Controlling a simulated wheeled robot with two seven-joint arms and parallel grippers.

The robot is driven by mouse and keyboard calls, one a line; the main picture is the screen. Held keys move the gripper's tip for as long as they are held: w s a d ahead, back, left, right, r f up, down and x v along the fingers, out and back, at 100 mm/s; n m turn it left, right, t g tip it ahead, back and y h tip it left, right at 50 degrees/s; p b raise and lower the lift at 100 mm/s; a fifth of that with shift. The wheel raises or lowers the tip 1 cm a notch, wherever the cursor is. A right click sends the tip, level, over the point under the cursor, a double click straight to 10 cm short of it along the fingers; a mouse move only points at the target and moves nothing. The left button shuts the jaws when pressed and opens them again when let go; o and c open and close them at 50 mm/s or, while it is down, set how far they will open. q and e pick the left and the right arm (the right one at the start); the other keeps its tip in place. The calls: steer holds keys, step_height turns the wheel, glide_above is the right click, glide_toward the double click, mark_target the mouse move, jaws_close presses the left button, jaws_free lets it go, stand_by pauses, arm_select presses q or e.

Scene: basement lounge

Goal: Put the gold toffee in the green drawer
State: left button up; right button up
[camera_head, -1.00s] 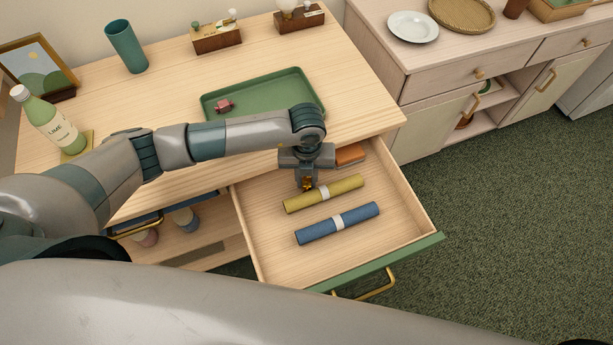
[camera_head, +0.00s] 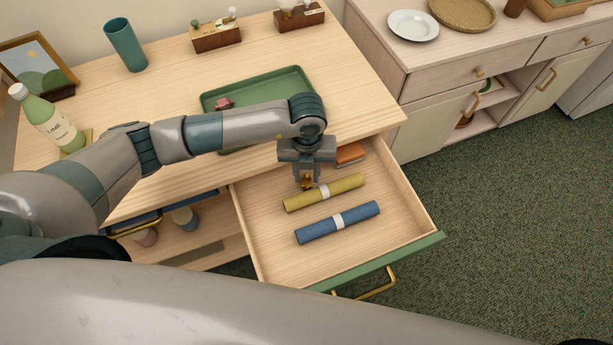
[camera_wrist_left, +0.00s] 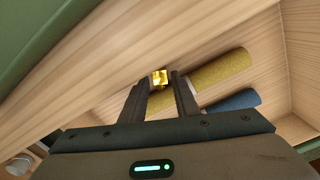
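The gold toffee (camera_head: 307,181) is a small shiny piece between the fingertips of my left gripper (camera_head: 307,184). In the left wrist view the toffee (camera_wrist_left: 160,77) sits at the tips, and the fingers (camera_wrist_left: 160,84) look closed on it. The gripper points down inside the open green drawer (camera_head: 405,256), above the drawer's back-left part, just behind a yellow roll. Whether the toffee touches the drawer floor is hard to tell. The drawer has a green front, a brass handle (camera_head: 378,285) and a pale wood inside. My right gripper is out of view.
The drawer holds a yellow roll (camera_head: 300,202), a blue roll (camera_head: 318,230) and an orange item (camera_head: 350,153). A green tray (camera_head: 284,80) with a small red object (camera_head: 224,103) lies on the desk above. The drawer's front-right floor is clear.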

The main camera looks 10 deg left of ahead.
mark_target(307, 180)
arm_select(q)
step_height(307, 180, up, 5)
steer(key=shift+w+f+b, duration=0.1)
steer(key=shift+f+b, duration=0.05)
steer(key=shift+b, duration=0.3)
step_height(307, 180, up, 5)
steer(key=shift+f+b, duration=0.1)
steer(key=shift+b, duration=0.25)
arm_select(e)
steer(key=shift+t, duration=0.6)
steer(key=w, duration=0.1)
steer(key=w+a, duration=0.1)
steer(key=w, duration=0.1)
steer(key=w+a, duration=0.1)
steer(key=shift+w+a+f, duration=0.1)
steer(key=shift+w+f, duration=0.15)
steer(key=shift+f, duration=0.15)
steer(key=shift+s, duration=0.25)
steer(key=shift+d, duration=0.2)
